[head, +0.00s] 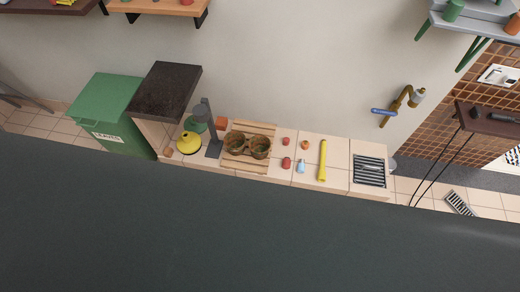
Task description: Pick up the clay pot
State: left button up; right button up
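Two round brown pot-like vessels stand side by side on a slatted wooden tray (250,170) on the tiled counter: a left brown pot (234,146) and a right brown pot (260,148). Small reddish pieces lie to their right, including a red piece (286,141) and an orange-brown piece (305,145). An orange-brown pot (513,22) sits on the upper right shelf, cut by the picture edge. I cannot tell which of these is the clay pot. Neither of my grippers is in view.
The counter also holds a yellow kettle-like thing (188,144), a grey stand (213,145), a yellow stick (323,160) and a metal grate (370,170). A green bin (105,105) stands left. A large dark surface fills the lower half, hiding what lies below.

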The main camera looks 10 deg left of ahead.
aim_at(259, 145)
jog(key=i+l, duration=0.1)
jog(key=i, duration=0.2)
jog(key=i+l, duration=0.1)
jog(key=i, duration=0.25)
jog(key=u, duration=1.65)
